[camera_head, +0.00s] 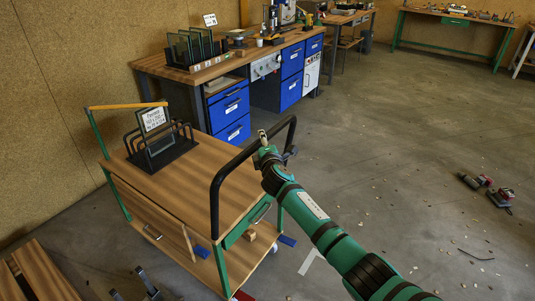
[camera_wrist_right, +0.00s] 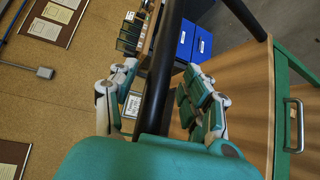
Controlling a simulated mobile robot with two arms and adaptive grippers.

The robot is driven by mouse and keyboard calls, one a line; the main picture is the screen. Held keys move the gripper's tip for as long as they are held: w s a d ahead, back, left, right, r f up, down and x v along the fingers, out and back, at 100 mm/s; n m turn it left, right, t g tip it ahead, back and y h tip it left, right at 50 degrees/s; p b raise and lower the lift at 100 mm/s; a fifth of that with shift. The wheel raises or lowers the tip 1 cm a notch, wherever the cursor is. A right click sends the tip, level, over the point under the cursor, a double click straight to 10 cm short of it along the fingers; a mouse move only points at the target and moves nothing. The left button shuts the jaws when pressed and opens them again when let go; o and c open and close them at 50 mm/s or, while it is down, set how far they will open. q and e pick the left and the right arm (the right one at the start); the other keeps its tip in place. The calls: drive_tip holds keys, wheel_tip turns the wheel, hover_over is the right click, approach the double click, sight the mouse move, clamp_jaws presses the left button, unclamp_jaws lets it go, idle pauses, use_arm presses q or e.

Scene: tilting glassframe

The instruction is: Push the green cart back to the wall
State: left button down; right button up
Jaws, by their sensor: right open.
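The green cart (camera_head: 200,185) stands at left centre in the head view, with a wooden top, green legs and a lower shelf. Its black bar handle (camera_head: 215,200) rises at the right end. My right gripper (camera_head: 270,149) is at the upper part of this handle. In the right wrist view the black bar (camera_wrist_right: 158,85) passes between the two open fingers of my right gripper (camera_wrist_right: 163,78); contact is not clear. The brown wall (camera_head: 60,90) is behind the cart, with floor between.
A black rack (camera_head: 165,155) with a framed sign stands on the cart top. A workbench (camera_head: 225,70) with blue drawers (camera_head: 230,107) stands just behind the cart. A wooden piece (camera_head: 40,272) lies at bottom left. The floor at right is open, with scattered chips and red tools (camera_head: 502,196).

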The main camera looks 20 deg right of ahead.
drive_tip(key=s+r, duration=0.1)
drive_tip(key=s, duration=0.9)
drive_tip(key=shift+a+r, duration=0.25)
drive_tip(key=shift+a, duration=0.2)
drive_tip(key=s+d+f+m+g, duration=0.15)
drive_tip(key=s+f, duration=0.25)
drive_tip(key=f, duration=0.7)
drive_tip(key=s+d+f+m+g, duration=0.1)
drive_tip(key=s+f+m+g, duration=0.2)
drive_tip(key=f, duration=0.7)
drive_tip(key=s+d+f+m+g, duration=0.15)
drive_tip(key=s+f, duration=0.35)
drive_tip(key=f, duration=0.6)
drive_tip(key=s+f+m+g+y, duration=0.1)
drive_tip(key=s+f+m+g, duration=0.35)
drive_tip(key=s+f, duration=1.3)
drive_tip(key=s+f+m+g, duration=0.1)
drive_tip(key=s+f+m, duration=0.1)
drive_tip(key=s, duration=0.8)
drive_tip(key=s+f+m+g, duration=0.1)
drive_tip(key=s+f, duration=0.4)
drive_tip(key=s, duration=0.6)
drive_tip(key=s+f+m+g, duration=0.2)
drive_tip(key=s+f+g, duration=0.1)
drive_tip(key=s, duration=0.8)
drive_tip(key=shift+d+f+m, duration=0.2)
drive_tip(key=shift+d+m, duration=0.1)
drive_tip(key=shift+m, duration=0.05)
